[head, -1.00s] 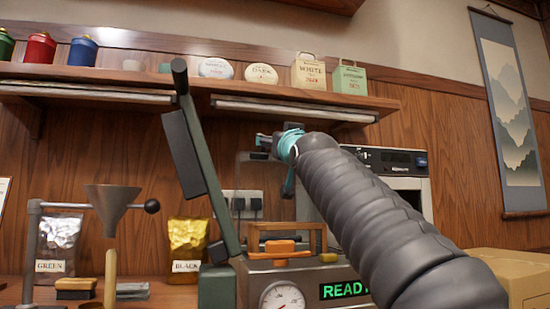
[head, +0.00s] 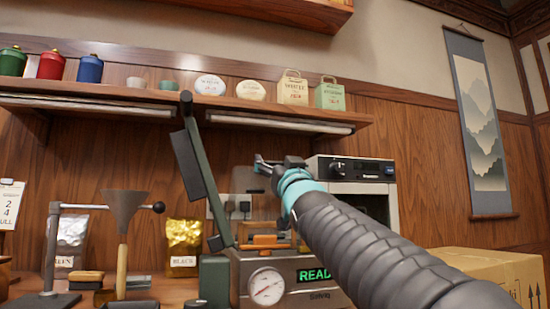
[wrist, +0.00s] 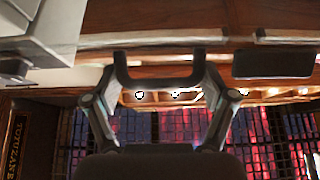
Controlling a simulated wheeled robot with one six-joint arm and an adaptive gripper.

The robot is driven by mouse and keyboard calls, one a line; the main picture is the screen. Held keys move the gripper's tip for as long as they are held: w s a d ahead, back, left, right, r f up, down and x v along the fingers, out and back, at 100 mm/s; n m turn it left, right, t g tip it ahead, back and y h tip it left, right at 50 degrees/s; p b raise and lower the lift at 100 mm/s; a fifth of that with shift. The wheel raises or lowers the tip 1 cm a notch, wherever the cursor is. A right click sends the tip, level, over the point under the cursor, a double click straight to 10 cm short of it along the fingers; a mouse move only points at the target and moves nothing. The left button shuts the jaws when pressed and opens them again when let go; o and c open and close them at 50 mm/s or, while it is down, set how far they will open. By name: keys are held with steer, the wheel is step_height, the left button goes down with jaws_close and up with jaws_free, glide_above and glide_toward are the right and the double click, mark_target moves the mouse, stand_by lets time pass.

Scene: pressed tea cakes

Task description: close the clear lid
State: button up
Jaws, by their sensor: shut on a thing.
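The clear lid (head: 247,181) shows in the head view as a faint, see-through panel standing raised above the back of the machine (head: 290,277) with the round gauge and lit green display. My gripper (head: 270,163) is at the panel's upper right edge. In the wrist view my gripper (wrist: 160,66) has its two fingers at the ends of a dark U-shaped bar (wrist: 160,83), which looks like the lid's handle, and is shut on it. The lid's clear sheet cannot be made out in the wrist view. The sleeved arm hides part of the machine's right side.
A dark green lever (head: 201,165) with a black pad stands tilted left of the lid. An oven-like appliance (head: 345,172) is close behind my gripper. A wall shelf (head: 240,103) with tins and bags runs above. A funnel stand (head: 52,245) stands left; a cardboard box (head: 490,272) is right.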

steer(key=shift+s+d+f+b, duration=0.1)
steer(key=shift+s+f+b, duration=0.15)
steer(key=shift+f, duration=0.2)
steer(key=shift+s+d+f+b, duration=0.1)
steer(key=shift+s+f, duration=0.2)
steer(key=shift+f, duration=0.1)
